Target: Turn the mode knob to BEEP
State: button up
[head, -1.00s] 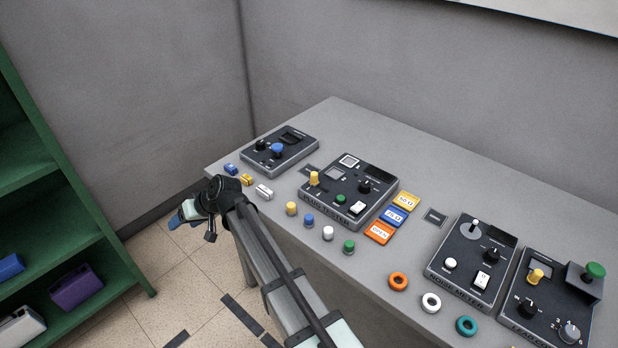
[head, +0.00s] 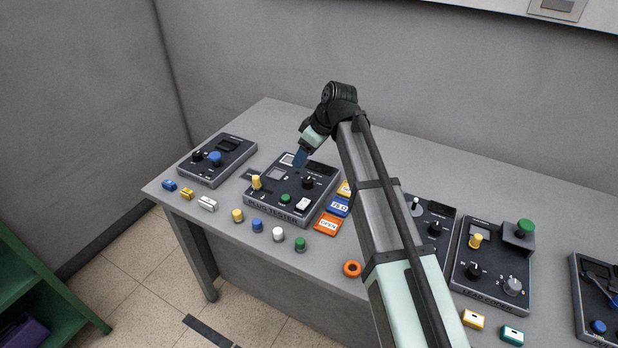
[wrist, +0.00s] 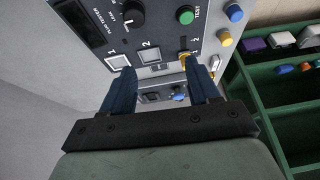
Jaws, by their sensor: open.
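The plug tester (head: 262,205) is a dark panel box on the table, left of my arm in the head view. A black knob (head: 308,183) with a white pointer line sits on its right half. It also shows at the top of the wrist view (wrist: 133,14), beside small labels I cannot read surely. I cannot tell which mode it points to. My gripper (head: 299,158) hangs over the back part of the tester. In the wrist view its blue fingers (wrist: 160,85) are apart with nothing held between them, and the knob lies beyond the fingertips.
The tester also carries a yellow-topped lever (head: 256,182), a green button (head: 286,198) and a white rocker (head: 303,204). Coloured cards, including an orange one (head: 328,224), lie to its right. Several coloured caps stand in front. Another panel (head: 217,160) is at left.

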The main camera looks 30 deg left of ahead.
aim_at(308, 179)
jog(key=w+d+r, duration=0.1)
jog(key=w+d, duration=0.2)
jog(key=d, duration=0.2)
jog(key=shift+h, duration=0.3)
jog(key=x, duration=1.3)
jog(key=shift+w+a, duration=0.1)
jog(key=shift+a, duration=0.15)
jog(key=shift+c, duration=0.3)
jog(key=c, duration=1)
